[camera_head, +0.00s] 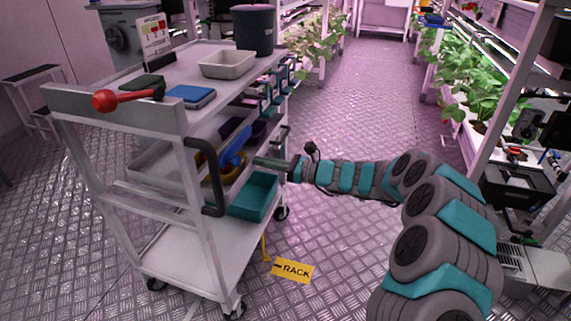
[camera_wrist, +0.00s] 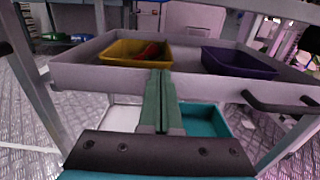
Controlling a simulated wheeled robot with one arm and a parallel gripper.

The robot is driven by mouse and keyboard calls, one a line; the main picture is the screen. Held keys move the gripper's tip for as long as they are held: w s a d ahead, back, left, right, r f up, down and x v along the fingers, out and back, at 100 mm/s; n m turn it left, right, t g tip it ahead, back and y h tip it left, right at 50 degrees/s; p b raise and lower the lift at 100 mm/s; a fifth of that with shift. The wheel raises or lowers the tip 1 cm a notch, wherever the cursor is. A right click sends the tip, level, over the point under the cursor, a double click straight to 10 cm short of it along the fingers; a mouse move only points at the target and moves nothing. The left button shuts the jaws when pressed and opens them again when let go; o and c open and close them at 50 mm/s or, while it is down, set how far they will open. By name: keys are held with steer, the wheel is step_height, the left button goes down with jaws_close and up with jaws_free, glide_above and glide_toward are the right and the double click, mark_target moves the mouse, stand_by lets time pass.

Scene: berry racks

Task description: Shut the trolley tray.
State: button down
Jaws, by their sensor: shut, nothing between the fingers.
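The trolley (camera_head: 200,130) stands at the left in the head view. Its grey tray (camera_head: 150,178) is at mid height, under the top shelf. In the wrist view the tray's near wall (camera_wrist: 90,76) runs across the picture, with a black handle (camera_wrist: 280,104) at its right. A yellow bin (camera_wrist: 120,52) with something red in it and a purple bin (camera_wrist: 238,62) sit in the tray. My gripper (camera_wrist: 158,78) is shut and empty, its fingertips at the near wall, left of the handle. I cannot tell whether they touch. In the head view my gripper (camera_head: 262,162) is at the trolley's right side.
A teal bin (camera_head: 254,196) stands on the trolley's bottom shelf (camera_head: 185,262). A grey tub (camera_head: 228,64) and a dark bucket (camera_head: 253,32) stand on top. A yellow RACK sign (camera_head: 292,270) lies on the floor. The aisle (camera_head: 365,90) between the plant racks is clear.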

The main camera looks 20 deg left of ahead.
mark_target(245, 157)
steer(key=a, duration=0.3)
steer(key=shift+w+a+r, duration=0.1)
steer(key=shift+r, duration=0.1)
stand_by(0.4)
